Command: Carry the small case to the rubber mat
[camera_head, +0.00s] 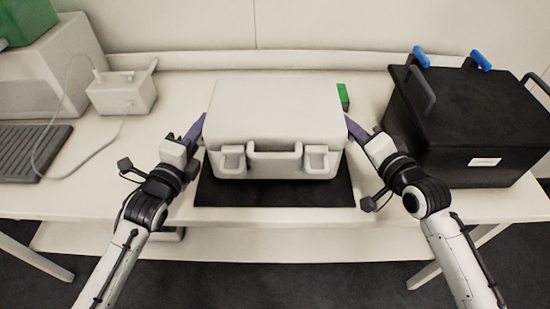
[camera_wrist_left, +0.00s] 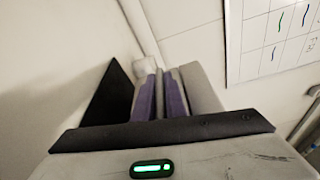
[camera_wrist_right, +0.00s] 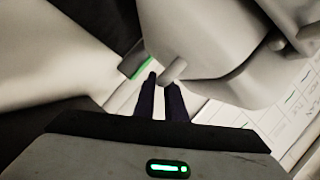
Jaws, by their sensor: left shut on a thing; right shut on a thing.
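The small case (camera_head: 275,115) is pale grey-white and closed, with its handle and latches facing me. It is level at the middle of the table, over the black rubber mat (camera_head: 275,193), whose front part shows below it. I cannot tell whether the case rests on the mat or hangs just above it. My left gripper (camera_head: 197,128) is shut on the case's left side. My right gripper (camera_head: 353,127) is shut on its right side. In the right wrist view the purple fingers (camera_wrist_right: 162,95) meet a side piece of the case (camera_wrist_right: 200,40). The grip points are partly hidden.
A black box with blue-and-dark handles (camera_head: 470,125) stands close on the right. A small green-topped block (camera_head: 343,95) lies behind the case's right edge. A white cabled device (camera_head: 122,92) and a dark grey ribbed tray (camera_head: 32,150) are on the left. The wall borders the table's back.

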